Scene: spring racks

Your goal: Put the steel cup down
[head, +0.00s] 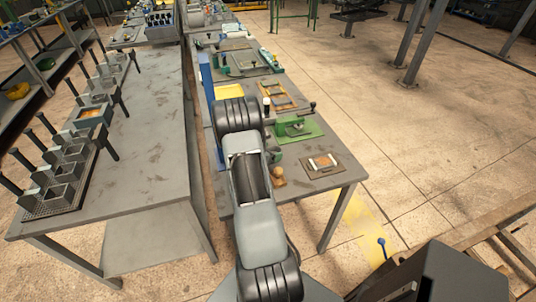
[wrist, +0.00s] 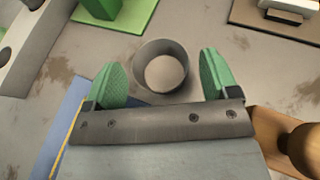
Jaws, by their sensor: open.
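The steel cup (wrist: 162,72) is a small round grey cup with an open top, seen from above in the wrist view. It stands upright on the grey tabletop (wrist: 215,30). My gripper (wrist: 163,80) has green-padded fingers, spread wide, one on each side of the cup. A gap shows between the cup and each finger, so neither seems to touch it. In the head view my own arm covers the place, and I cannot make out the cup or the gripper there.
In the wrist view a wooden knob (wrist: 305,148) is close at right and a green fixture (wrist: 112,8) stands upper left. In the head view a brown plate (head: 338,172) lies near the table's front corner. A long rack (head: 62,170) stands on the left table.

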